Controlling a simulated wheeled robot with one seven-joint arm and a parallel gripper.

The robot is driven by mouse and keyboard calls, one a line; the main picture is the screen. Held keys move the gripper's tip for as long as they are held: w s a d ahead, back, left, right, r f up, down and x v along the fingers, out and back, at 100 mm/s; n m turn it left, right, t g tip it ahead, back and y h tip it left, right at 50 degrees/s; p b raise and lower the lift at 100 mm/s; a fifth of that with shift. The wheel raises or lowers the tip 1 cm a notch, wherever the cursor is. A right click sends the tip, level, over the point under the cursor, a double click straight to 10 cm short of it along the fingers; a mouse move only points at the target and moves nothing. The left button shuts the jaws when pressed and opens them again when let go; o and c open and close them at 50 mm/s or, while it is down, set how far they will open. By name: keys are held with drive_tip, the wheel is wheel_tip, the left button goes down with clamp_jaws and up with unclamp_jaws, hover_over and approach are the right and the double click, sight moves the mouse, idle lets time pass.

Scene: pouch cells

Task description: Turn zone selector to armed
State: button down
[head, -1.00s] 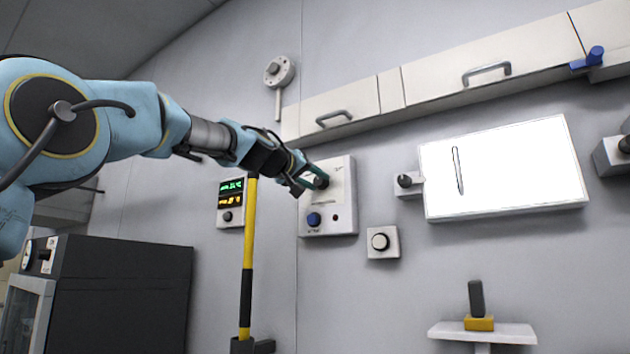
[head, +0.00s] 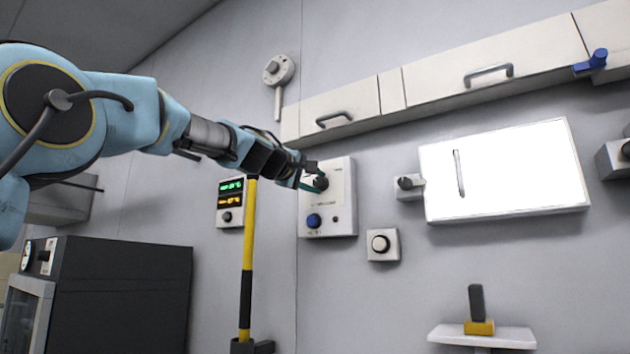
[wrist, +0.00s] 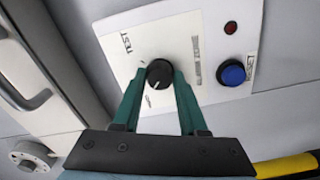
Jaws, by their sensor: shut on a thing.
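The zone selector is a round black knob (wrist: 159,76) with a white pointer line, on a white wall panel (head: 345,205). In the wrist view the word TEST is printed beside it, and other lettering is too blurred to read fully. My gripper (wrist: 158,80) has its two green fingers on either side of the knob and is shut on it. In the head view my gripper (head: 318,182) reaches the panel from the left and partly hides the knob. The pointer line is toward the lower side of the knob in the wrist view.
The same panel carries a blue button (wrist: 232,73) and a small red lamp (wrist: 231,28). A cabinet with handles (head: 335,117) runs above it. A yellow and black pole (head: 248,260) stands below my forearm. A separate box with a knob (head: 382,245) is to the lower right.

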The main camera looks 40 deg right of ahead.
drive_tip(key=shift+n, duration=0.3)
drive_tip(key=shift+c, duration=2.2)
unclamp_jaws()
drive_tip(key=shift+a, duration=0.1)
drive_tip(key=b+v, duration=0.6)
drive_tip(key=v, duration=0.4)
drive_tip(key=shift+a, duration=0.3)
